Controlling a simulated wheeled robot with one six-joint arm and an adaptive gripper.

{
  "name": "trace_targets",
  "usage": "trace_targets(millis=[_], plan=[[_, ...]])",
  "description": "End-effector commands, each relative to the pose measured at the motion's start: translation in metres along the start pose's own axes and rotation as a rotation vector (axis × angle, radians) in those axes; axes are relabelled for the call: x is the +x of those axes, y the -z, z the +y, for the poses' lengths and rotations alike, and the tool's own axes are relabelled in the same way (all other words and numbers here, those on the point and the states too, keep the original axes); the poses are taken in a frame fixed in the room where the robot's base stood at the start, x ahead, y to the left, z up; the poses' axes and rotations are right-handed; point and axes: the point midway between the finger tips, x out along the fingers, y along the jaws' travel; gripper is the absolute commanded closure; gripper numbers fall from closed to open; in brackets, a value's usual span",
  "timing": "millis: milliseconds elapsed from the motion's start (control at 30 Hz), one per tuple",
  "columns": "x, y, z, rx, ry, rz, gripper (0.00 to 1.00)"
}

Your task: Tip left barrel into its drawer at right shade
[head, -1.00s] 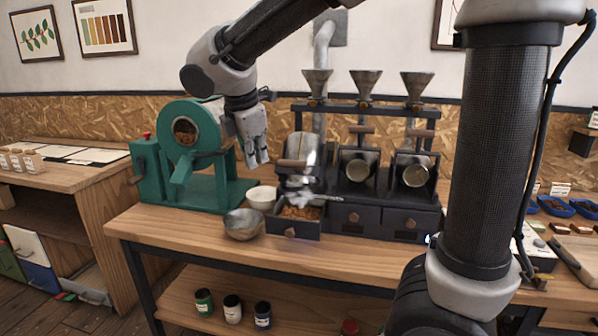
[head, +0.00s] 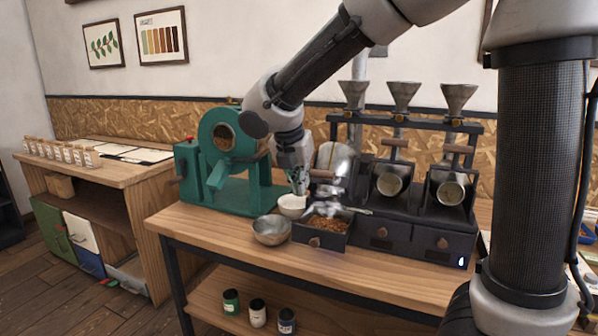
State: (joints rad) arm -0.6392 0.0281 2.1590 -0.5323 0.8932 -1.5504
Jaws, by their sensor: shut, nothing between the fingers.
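The left barrel (head: 335,158) is a metal drum at the left of the dark three-bay stand, with a wooden handle (head: 322,174) at its front. Below it, its drawer (head: 321,241) is pulled out and holds brown beans (head: 328,224). A shiny metal piece partly covers the drawer's back. My gripper (head: 301,189) is shut and empty, pointing down just left of the left barrel and above a white cup (head: 292,207). It hides part of the barrel's left side. Whether it touches the barrel or handle I cannot tell.
The middle barrel (head: 389,184) and right barrel (head: 451,193) show pale mouths above shut drawers. A metal bowl (head: 271,231) stands left of the open drawer. A green roaster (head: 225,190) stands close behind my gripper's left. The bench front left is clear.

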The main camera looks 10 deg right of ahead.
Motion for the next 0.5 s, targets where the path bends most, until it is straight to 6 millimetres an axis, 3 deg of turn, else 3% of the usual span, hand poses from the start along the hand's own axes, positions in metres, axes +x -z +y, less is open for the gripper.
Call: trace_targets(millis=[200, 500], plan=[[0.047, 0.0, -0.001, 0.002, 0.004, 0.002, 1.0], [0.033, -0.035, 0.0, 0.004, 0.0, 0.0, 1.0]])
